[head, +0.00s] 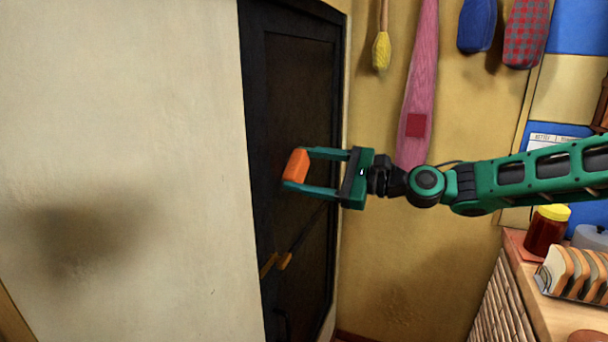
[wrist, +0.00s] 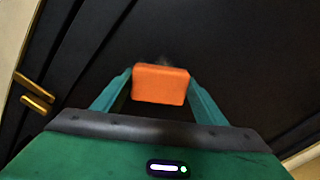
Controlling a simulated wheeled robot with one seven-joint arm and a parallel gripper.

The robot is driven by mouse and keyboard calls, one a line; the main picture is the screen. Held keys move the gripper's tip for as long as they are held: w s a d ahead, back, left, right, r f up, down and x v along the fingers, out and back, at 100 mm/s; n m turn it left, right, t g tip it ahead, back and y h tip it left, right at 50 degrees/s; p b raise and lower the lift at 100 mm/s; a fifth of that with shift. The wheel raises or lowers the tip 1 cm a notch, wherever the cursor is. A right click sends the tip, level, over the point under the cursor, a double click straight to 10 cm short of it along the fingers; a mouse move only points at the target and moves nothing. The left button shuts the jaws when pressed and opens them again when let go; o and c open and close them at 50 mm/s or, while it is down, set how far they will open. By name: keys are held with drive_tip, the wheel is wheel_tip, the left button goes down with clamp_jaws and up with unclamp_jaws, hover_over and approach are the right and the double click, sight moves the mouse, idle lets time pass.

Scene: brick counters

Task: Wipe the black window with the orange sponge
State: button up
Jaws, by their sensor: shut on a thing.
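The orange sponge (head: 296,165) is held between the two fingertips of my gripper (head: 297,168), in front of the black window (head: 300,100). In the wrist view the sponge (wrist: 160,84) sits between the green fingers of my gripper (wrist: 160,88), with the dark surface of the window (wrist: 240,60) filling the background. A small greyish smudge shows just beyond the sponge's top edge. I cannot tell whether the sponge touches the window. The part of the window behind my gripper is hidden.
Brass-coloured handles (head: 284,262) stick out low on the black frame; they also show at left in the wrist view (wrist: 36,95). A pale wall (head: 130,120) stands at left. A pink cloth (head: 419,80) hangs at right. A counter with a jar (head: 546,232) and sliced bread (head: 578,270) is at lower right.

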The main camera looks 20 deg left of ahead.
sight(310, 162)
drive_tip(key=w, duration=0.5)
drive_tip(key=shift+w+d, duration=0.1)
idle(0.4)
drive_tip(key=shift+s, duration=3.6)
drive_tip(key=shift+s+a, duration=0.25)
drive_tip(key=shift+s, duration=0.65)
drive_tip(key=shift+s+a, duration=0.2)
drive_tip(key=shift+s, duration=0.7)
drive_tip(key=d, duration=0.6)
drive_tip(key=shift+s, duration=0.15)
